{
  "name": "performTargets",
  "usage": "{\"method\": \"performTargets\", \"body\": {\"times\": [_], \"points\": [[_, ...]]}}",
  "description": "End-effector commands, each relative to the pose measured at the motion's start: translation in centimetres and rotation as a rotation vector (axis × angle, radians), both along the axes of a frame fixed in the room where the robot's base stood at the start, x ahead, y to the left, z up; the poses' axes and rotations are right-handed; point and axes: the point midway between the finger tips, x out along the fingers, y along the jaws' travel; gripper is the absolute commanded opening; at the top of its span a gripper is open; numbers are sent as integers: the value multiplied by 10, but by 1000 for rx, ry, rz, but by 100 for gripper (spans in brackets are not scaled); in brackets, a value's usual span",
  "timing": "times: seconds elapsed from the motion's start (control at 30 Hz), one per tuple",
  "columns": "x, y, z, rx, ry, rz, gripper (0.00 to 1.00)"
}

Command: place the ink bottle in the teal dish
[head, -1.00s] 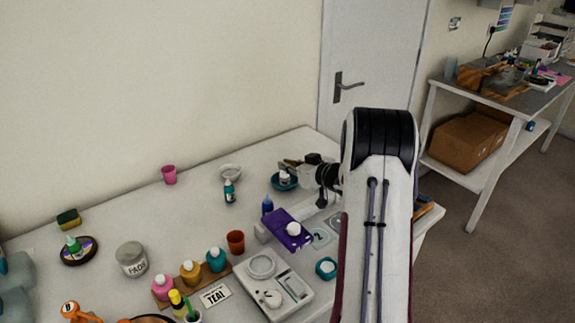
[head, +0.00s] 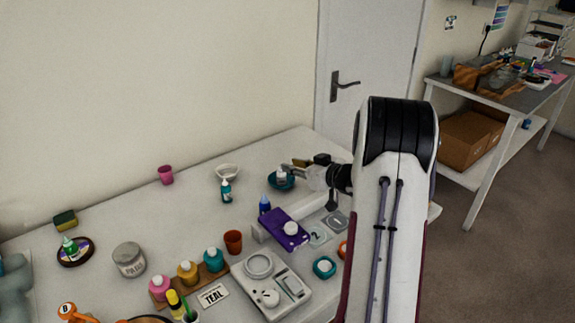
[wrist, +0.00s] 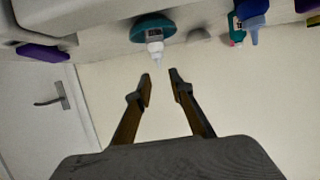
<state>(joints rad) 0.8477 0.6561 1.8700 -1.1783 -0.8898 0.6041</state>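The teal dish (head: 288,186) stands near the far end of the table, and it also shows in the wrist view (wrist: 138,32). A small bottle with a white top, apparently the ink bottle (head: 281,174), stands in the dish; its pale nozzle and dark label show in the wrist view (wrist: 155,46). My gripper (head: 296,165) is just right of the bottle in the head view. In the wrist view my gripper (wrist: 160,76) has its two fingers apart with nothing between them. The bottle's nozzle is beyond the fingertips, clear of them.
A white bowl (head: 227,173) and a teal bottle (head: 226,192) stand left of the dish. A blue bottle (head: 265,206) and a purple box (head: 284,229) are nearer. A scale (head: 270,288) and several paint bottles fill the front. Bare table lies behind the pots.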

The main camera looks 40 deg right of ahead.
Motion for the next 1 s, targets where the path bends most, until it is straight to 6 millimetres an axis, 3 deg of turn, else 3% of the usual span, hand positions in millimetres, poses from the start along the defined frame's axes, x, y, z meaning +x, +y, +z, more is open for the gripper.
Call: {"method": "performTargets", "body": {"times": [0.2,0.43,1.0], "points": [[-33,-2,12,-1,0,-2,21],[-57,-2,21,-1,0,-1,21],[-66,-1,24,-1,1,0,21]]}}
